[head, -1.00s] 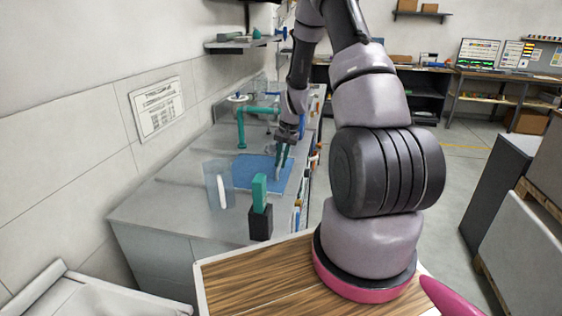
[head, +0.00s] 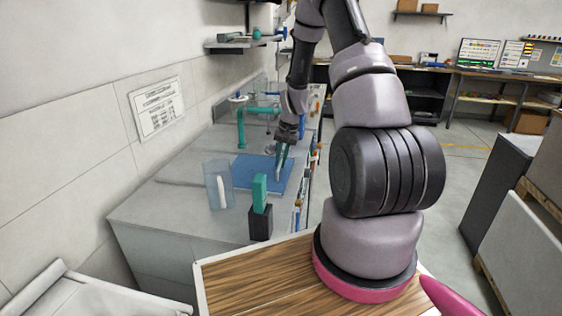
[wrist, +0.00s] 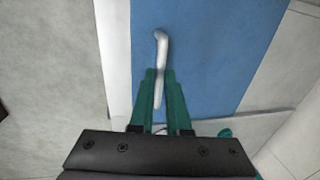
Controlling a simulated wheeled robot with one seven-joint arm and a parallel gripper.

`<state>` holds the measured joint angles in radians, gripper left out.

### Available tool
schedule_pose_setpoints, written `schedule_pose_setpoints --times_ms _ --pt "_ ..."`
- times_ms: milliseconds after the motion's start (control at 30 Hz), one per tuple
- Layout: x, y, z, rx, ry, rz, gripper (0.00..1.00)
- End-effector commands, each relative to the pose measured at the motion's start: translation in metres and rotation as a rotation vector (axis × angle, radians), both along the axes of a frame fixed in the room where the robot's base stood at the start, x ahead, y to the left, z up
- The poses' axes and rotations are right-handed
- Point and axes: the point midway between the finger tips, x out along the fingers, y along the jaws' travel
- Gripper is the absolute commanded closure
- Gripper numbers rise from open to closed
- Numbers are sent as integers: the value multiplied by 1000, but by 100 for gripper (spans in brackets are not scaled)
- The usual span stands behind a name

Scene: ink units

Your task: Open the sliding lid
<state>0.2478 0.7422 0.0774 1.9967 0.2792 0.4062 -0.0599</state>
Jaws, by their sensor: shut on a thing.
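The lid is a flat blue panel (head: 255,172) set in the grey counter; it also fills the middle of the wrist view (wrist: 215,50). A pale bar handle (wrist: 161,50) stands on the blue panel. My gripper (head: 280,160) reaches down over the panel's right part. In the wrist view its green fingers (wrist: 159,90) are closed around the near part of the handle. The fingers hide part of the handle, and its lower end cannot be made out clearly.
A clear container (head: 219,185) with a white object inside stands on the near counter. A green pipe (head: 241,128) rises behind the panel. A shelf (head: 240,42) hangs above the counter.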

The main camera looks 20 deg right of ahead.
Motion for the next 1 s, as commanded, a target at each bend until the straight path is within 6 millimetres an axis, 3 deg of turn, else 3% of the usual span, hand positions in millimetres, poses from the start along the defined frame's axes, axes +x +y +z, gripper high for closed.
schedule_pose_setpoints --times_ms 233,700,1000 --pt "12 18 0 0 -1 5 100" --pt "75 113 0 0 -2 6 100" --pt "98 145 0 0 -2 1 100"
